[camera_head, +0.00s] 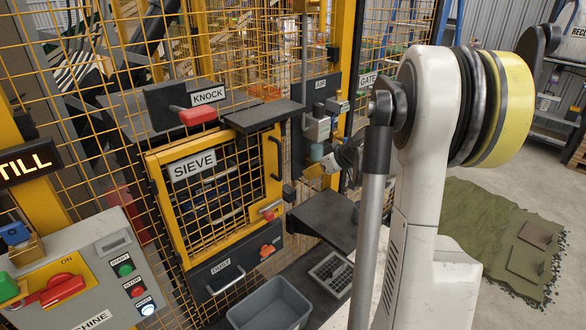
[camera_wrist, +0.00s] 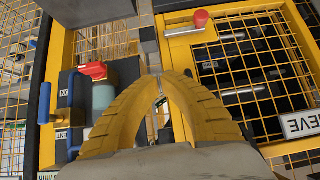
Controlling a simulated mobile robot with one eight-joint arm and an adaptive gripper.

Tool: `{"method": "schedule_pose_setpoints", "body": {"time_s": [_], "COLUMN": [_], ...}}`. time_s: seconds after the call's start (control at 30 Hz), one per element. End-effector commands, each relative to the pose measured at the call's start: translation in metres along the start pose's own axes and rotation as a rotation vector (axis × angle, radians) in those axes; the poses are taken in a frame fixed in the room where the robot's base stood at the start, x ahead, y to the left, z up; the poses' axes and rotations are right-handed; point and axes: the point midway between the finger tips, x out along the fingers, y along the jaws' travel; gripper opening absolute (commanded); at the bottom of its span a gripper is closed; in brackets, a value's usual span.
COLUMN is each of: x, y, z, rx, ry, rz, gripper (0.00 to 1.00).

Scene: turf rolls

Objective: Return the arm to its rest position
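My gripper shows in the wrist view (camera_wrist: 160,80) as two ribbed yellow fingers curving inward until their tips meet or nearly meet. I see nothing held between them. In the head view my gripper (camera_head: 316,171) is small and partly hidden, near the air unit and to the right of the sieve door. My white arm link (camera_head: 425,150) with its yellow joint fills the right of the head view, raised and bent. The fingers appear in front of the machine frame, apart from the sieve door (camera_head: 215,190) as far as I can tell.
The yellow mesh fence and sieve door, which looks closed, stand close to my gripper. A red-handled air unit (camera_wrist: 95,75) sits just left of the fingers in the wrist view. A black shelf (camera_head: 325,218) and grey bin (camera_head: 270,305) lie below. A green mat (camera_head: 490,235) covers floor at right.

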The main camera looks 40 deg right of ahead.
Motion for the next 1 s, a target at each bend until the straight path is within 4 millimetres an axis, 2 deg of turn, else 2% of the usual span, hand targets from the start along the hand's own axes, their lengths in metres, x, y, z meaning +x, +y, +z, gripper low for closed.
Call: {"method": "schedule_pose_setpoints", "body": {"time_s": [0.27, 0.37, 0.47, 0.57, 0.6, 0.67, 0.7, 0.8, 0.9, 1.0], "x": [-0.003, -0.005, -0.011, -0.025, -0.032, -0.044, -0.052, -0.074, -0.095, -0.113], "y": [-0.002, -0.018, -0.059, -0.120, -0.146, -0.183, -0.206, -0.258, -0.301, -0.334], "z": [0.000, -0.005, -0.013, -0.019, -0.018, -0.014, -0.009, 0.009, 0.035, 0.063], "rx": [0.000, 0.003, 0.014, 0.030, 0.036, 0.046, 0.050, 0.060, 0.065, 0.069], "ry": [-0.001, -0.013, -0.048, -0.098, -0.120, -0.149, -0.166, -0.200, -0.221, -0.230], "rz": [-0.001, -0.008, -0.020, -0.028, -0.027, -0.025, -0.020, -0.005, 0.014, 0.034], "gripper": [0.00, 0.00, 0.00, 0.00, 0.00, 0.00, 0.00, 0.00, 0.00, 0.00]}}
